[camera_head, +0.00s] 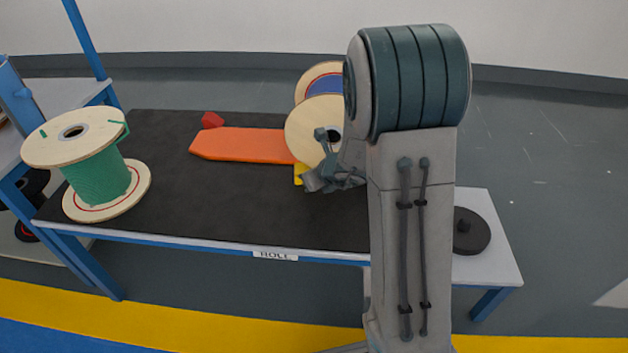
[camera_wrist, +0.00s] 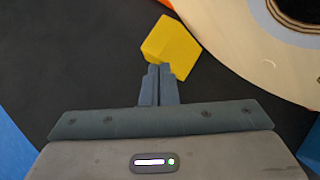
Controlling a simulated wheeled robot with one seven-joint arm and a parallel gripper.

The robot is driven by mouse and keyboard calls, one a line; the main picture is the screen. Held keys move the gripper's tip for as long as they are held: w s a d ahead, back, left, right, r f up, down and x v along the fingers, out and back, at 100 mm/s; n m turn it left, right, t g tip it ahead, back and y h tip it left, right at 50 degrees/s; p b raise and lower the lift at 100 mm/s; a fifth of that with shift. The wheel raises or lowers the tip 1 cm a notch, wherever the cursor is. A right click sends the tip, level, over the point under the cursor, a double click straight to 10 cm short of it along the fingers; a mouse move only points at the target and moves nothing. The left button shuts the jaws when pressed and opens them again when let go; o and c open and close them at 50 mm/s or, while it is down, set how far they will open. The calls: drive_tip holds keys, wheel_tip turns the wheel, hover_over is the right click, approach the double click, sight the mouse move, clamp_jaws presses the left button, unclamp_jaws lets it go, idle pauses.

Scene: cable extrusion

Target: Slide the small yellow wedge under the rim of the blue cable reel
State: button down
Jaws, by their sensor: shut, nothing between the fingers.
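The small yellow wedge (camera_wrist: 172,45) lies on the black mat in the wrist view, just ahead of my fingertips. In the head view the wedge (camera_head: 298,173) shows partly beside my gripper (camera_head: 318,183). My gripper (camera_wrist: 159,70) is shut and empty, its fingertips at the wedge's near side; I cannot tell whether they touch. The reel with blue winding (camera_head: 326,85) stands on its rim at the back, its near wooden flange (camera_head: 302,125) facing me. My arm hides part of the reel.
An orange board (camera_head: 240,145) lies left of the reel, with a red block (camera_head: 212,120) behind it. A green cable reel (camera_head: 97,180) stands at the table's left end. A dark disc (camera_head: 470,232) lies at the right. The black mat (camera_head: 200,205) is clear in front.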

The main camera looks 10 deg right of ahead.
sight(301, 171)
drive_tip(key=shift+w+a, duration=0.4)
drive_tip(key=shift+w, duration=0.45)
drive_tip(key=shift+w+a, duration=0.35)
drive_tip(key=shift+w, duration=0.45)
drive_tip(key=shift+s, duration=0.1)
